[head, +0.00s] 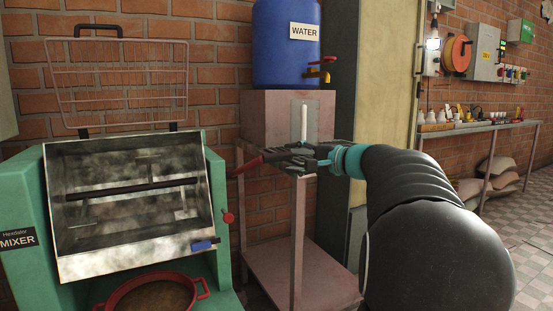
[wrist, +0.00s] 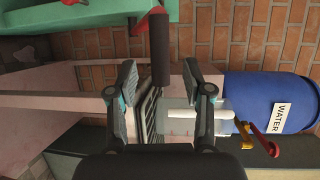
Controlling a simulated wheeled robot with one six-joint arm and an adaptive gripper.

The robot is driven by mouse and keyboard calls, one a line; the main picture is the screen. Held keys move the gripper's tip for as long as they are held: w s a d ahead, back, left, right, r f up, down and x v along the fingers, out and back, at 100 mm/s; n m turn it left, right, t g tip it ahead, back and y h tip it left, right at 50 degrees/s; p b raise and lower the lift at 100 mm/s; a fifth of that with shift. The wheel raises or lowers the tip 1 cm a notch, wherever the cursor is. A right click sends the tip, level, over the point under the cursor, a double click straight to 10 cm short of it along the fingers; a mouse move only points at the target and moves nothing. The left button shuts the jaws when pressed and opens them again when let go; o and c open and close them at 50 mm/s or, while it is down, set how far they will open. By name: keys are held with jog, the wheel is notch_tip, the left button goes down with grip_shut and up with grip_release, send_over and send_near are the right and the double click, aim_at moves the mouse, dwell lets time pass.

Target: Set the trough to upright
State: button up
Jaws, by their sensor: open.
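The metal trough (head: 85,250) of the green mixer (head: 226,265) is tipped forward in the head view, its open side facing me and its mixing shaft showing. A lever with a red arm and dark grip (head: 262,160) sticks out to the right of the mixer. My gripper (head: 298,155) is just right of this lever, in front of the water stand. In the wrist view, my gripper (wrist: 160,70) is open, with the dark grip (wrist: 160,52) lined up between its fingers. I cannot tell whether they touch it.
A red pan (head: 110,302) sits under the trough. The wire guard (head: 120,85) stands raised above. A blue water barrel (head: 280,45) with a tap rests on a block on the pink stand (head: 275,265), close behind my gripper. A shelf with small items is at right.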

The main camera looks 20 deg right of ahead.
aim_at(281, 157)
jog(key=shift+x, duration=3.05)
grip_shut()
